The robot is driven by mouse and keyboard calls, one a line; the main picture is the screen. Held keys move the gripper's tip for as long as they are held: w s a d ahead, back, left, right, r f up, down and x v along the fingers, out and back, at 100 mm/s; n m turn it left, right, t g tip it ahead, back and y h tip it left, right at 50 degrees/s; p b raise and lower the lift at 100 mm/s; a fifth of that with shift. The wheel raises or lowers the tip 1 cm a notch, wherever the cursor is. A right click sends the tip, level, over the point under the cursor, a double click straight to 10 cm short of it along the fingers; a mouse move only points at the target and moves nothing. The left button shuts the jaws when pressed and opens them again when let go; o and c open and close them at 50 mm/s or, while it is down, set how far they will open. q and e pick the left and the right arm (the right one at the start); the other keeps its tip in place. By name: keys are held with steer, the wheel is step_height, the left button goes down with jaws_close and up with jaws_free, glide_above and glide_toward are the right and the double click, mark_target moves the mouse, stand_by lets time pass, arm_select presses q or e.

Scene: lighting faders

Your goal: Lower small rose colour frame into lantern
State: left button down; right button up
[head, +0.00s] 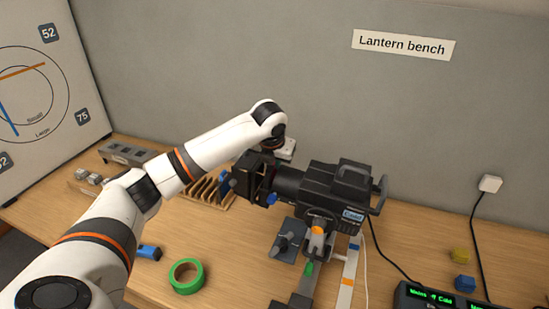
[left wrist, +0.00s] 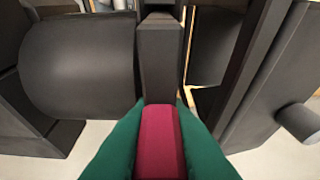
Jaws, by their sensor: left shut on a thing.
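The black lantern (head: 338,190) stands on the bench with its lens barrel (head: 290,182) pointing left. A dark square holder (head: 256,172) is at the barrel's front. My left gripper (left wrist: 160,108) is shut, its green fingers on either side of a rose tab (left wrist: 160,140) on the small rose colour frame. The frame's dark edge (left wrist: 160,60) runs between the lens barrel (left wrist: 85,65) on the left and a dark plate (left wrist: 255,70) on the right. In the head view my wrist is above the holder and the fingertips are hidden. How deep the frame sits I cannot tell.
A slotted wooden rack (head: 213,190) stands left of the holder, close to my arm. A green tape roll (head: 187,277) and a blue item (head: 149,252) lie in front.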

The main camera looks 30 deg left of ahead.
arm_select(q)
steer(key=shift+f, duration=0.4)
steer(key=shift+f, duration=0.3)
stand_by(0.5)
steer(key=c, duration=1.3)
jaws_free()
steer(key=shift+s+a, duration=0.15)
steer(key=shift+c, duration=0.2)
steer(key=shift+f, duration=0.1)
steer(key=shift+c, duration=0.7)
